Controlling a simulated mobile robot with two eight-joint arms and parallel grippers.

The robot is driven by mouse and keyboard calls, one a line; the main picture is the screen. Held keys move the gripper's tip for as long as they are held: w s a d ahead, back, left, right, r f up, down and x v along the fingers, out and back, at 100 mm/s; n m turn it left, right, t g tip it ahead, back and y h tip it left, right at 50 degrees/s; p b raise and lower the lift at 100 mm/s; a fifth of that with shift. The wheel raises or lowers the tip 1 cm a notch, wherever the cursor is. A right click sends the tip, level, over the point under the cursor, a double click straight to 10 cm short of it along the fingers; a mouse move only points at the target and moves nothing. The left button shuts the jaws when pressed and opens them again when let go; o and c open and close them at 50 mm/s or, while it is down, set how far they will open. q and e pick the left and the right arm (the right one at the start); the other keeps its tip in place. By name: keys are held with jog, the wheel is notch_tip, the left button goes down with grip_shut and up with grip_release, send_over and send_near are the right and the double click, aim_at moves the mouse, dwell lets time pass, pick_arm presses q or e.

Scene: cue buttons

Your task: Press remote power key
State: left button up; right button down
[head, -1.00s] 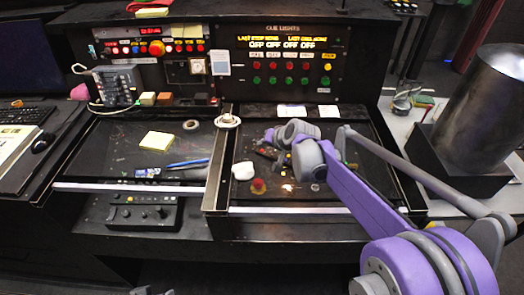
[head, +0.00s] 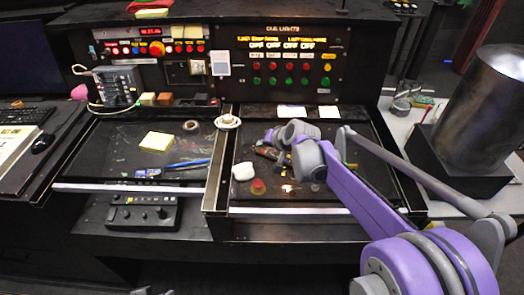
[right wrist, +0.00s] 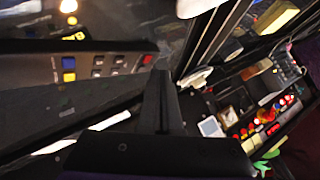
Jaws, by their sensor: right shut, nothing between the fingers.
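The remote (head: 266,153) is a small dark device on the right dark desk panel, partly covered by my right arm in the head view. In the right wrist view a dark remote-like body (right wrist: 100,62) shows blue, yellow and pale keys. My right gripper (head: 281,158) reaches over the desk from the right, close beside the remote. Its fingers are shut and empty; in the right wrist view the dark fingers (right wrist: 163,95) end near one end of that body. I cannot tell whether they touch it. Which key is the power key is unclear.
A white rounded object (head: 243,171) and a red button (head: 258,187) lie near the remote. The cue lights console (head: 285,65) stands behind. A white dish (head: 227,122) sits on the divider. A metal cylinder (head: 483,105) stands at right.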

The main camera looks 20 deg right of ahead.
aim_at(263, 154)
jog(key=shift+f, duration=0.1)
dwell(0.6)
jog(key=shift+f, duration=0.35)
jog(key=shift+f+b, duration=0.25)
jog(key=shift+b, duration=0.1)
dwell(0.4)
jog(key=shift+r, duration=0.1)
jog(key=shift+r+p, duration=0.5)
jog(key=shift+r, duration=0.1)
jog(key=shift+r+p, duration=1.7)
jog(key=shift+r, duration=0.85)
